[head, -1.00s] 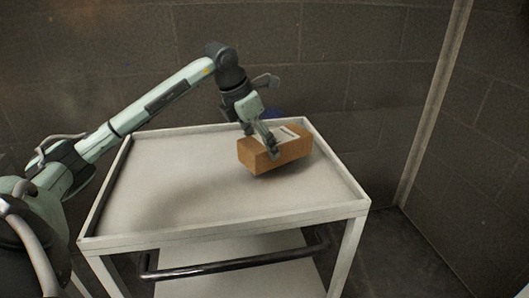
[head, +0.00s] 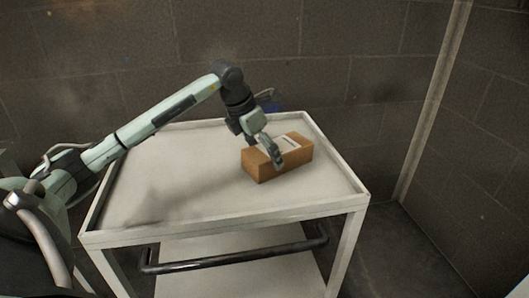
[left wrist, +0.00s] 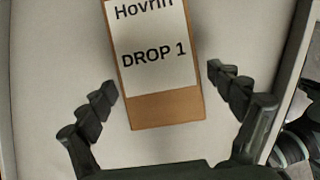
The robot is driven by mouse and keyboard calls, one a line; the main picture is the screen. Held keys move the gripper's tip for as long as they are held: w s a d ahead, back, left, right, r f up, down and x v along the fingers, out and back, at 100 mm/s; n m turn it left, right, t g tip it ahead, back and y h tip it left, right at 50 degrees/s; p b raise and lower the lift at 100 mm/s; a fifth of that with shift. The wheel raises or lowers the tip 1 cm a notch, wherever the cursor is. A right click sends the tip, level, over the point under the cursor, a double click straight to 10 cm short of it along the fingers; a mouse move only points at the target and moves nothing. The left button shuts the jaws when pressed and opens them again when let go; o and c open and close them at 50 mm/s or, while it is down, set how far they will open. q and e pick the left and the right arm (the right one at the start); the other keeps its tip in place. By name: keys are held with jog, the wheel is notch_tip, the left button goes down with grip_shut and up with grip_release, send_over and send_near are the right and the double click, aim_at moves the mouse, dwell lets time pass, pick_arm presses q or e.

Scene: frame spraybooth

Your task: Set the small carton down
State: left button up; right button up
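The small carton (head: 298,159) is a brown box with a white label on top. It sits level on the right part of the cart's top (head: 170,185). In the left wrist view the carton (left wrist: 165,108) shows its label, reading "Hovrin" and "DROP 1". My left gripper (head: 272,149) is over the carton, with one finger in front of its near side; the other finger is hidden in the head view. In the left wrist view the fingers stand on either side of the carton, with a narrow gap at each side, so the gripper is open. My right gripper is not in view.
The cart has a low raised rim (head: 225,227) and a black handle bar (head: 235,262) at the front, with a lower shelf beneath. The left and middle of its top are clear. A dark block wall (head: 330,60) stands close behind.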

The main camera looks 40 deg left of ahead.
pick_arm(q)
jog(key=v, duration=1.2)
dwell(1.6)
